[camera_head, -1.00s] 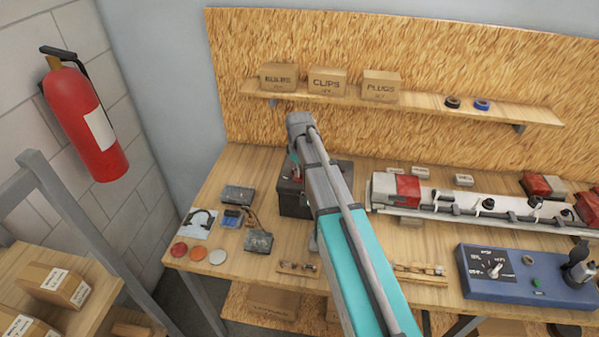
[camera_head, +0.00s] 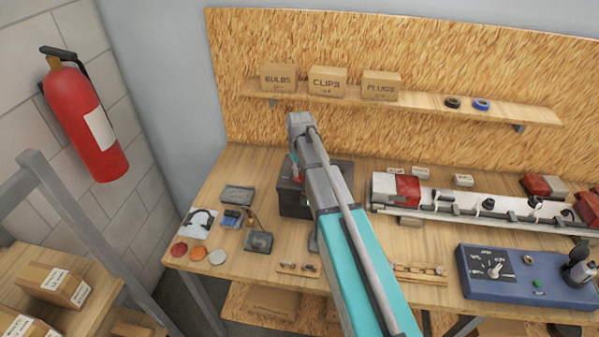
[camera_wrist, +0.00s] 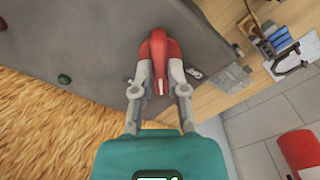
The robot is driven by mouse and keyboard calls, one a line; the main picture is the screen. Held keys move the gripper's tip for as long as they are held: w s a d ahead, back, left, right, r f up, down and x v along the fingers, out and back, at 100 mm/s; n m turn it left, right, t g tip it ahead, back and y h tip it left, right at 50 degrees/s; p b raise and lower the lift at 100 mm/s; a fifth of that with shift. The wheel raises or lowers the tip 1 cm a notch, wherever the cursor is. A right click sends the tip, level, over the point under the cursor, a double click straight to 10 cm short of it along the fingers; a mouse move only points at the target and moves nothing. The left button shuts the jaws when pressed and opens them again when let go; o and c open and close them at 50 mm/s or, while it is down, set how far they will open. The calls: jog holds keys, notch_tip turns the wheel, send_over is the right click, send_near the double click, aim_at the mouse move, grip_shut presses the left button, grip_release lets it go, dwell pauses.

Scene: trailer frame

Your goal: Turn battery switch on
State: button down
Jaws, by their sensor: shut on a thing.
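The red battery switch handle (camera_wrist: 158,62) stands on a dark grey surface in the wrist view. My gripper (camera_wrist: 160,78) is shut on it, one finger on each side. In the head view the dark battery box (camera_head: 292,200) sits on the bench, mostly behind my arm. A small red part (camera_head: 295,171) shows at the left edge of my arm above the box. My gripper is largely hidden there. I cannot read the switch's on or off marks.
A green round knob or light (camera_wrist: 64,79) is on the dark surface. The bench (camera_head: 225,285) holds small parts left of the box, a light bar (camera_head: 455,205) and a blue control box (camera_head: 515,275) to the right. A shelf (camera_head: 420,103) with cartons runs above.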

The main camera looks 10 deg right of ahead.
jog(key=shift+m, duration=0.4)
jog(key=m, duration=0.3)
jog(key=shift+m, duration=2.4)
jog(key=c, duration=0.6)
grip_release()
jog(key=shift+a, duration=0.1)
jog(key=shift+o, duration=0.2)
jog(key=shift+r, duration=0.15)
